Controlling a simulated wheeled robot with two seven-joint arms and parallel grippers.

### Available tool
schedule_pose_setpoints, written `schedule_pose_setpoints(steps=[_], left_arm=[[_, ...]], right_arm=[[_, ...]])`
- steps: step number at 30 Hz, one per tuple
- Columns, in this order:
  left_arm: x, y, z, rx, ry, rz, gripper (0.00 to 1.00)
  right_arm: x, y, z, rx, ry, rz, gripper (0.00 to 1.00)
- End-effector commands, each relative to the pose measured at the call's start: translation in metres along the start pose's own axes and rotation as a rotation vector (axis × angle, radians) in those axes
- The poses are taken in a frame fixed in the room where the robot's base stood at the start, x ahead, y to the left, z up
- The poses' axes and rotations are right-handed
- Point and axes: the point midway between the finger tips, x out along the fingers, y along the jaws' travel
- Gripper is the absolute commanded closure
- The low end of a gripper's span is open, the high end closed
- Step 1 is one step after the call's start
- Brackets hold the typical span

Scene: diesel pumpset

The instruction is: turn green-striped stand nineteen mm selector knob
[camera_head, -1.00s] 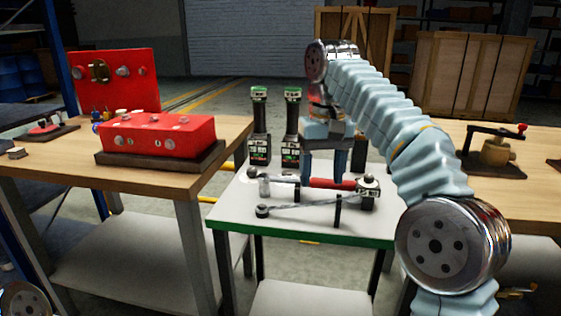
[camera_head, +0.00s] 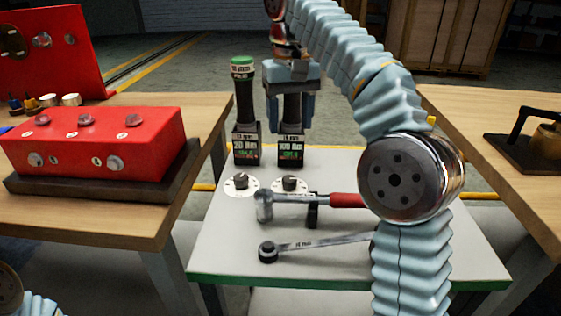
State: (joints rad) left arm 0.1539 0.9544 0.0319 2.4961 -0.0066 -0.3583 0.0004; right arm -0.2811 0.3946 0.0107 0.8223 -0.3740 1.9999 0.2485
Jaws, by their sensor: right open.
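The stand is a light table (camera_head: 340,262) with a green front edge. Two dark upright posts stand at its back: the left post (camera_head: 245,115) has a green cap, and the right post (camera_head: 290,148) has a label that seems to read 19 mm. A dark selector knob on a white dial sits in front of each, a left knob (camera_head: 240,181) and a right knob (camera_head: 290,183). My right gripper (camera_head: 290,122) is open, pointing down, with a finger on either side of the right post in the picture; it hides that post's top. Contact cannot be told. My left gripper is out of view.
A red-handled torque wrench (camera_head: 345,200) and a flat wrench (camera_head: 315,244) lie in front of the knobs. A red block (camera_head: 95,145) stands on the left wooden table (camera_head: 120,215). Another wooden table (camera_head: 460,115) stands right. My right arm covers the stand's right part.

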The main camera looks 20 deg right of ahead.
Motion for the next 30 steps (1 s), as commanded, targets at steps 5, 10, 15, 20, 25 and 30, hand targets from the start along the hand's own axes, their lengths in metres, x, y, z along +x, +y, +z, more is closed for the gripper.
schedule_pose_setpoints(steps=[5,10,15,20,25,30], left_arm=[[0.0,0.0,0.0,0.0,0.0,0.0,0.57],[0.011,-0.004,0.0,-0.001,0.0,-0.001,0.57],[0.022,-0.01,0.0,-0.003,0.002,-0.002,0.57],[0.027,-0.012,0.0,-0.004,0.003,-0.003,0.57],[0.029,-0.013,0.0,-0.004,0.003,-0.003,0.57],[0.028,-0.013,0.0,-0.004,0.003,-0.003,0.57]], right_arm=[[0.017,0.002,0.001,0.0,-0.005,0.0,0.4],[0.059,0.001,0.002,-0.001,-0.006,0.002,0.4],[0.098,0.0,0.002,0.0,-0.005,0.002,0.4],[0.123,0.0,0.001,0.0,-0.002,0.001,0.4],[0.135,0.0,0.001,-0.001,-0.002,0.0,0.4],[0.136,0.0,0.001,-0.001,-0.001,0.0,0.4]])
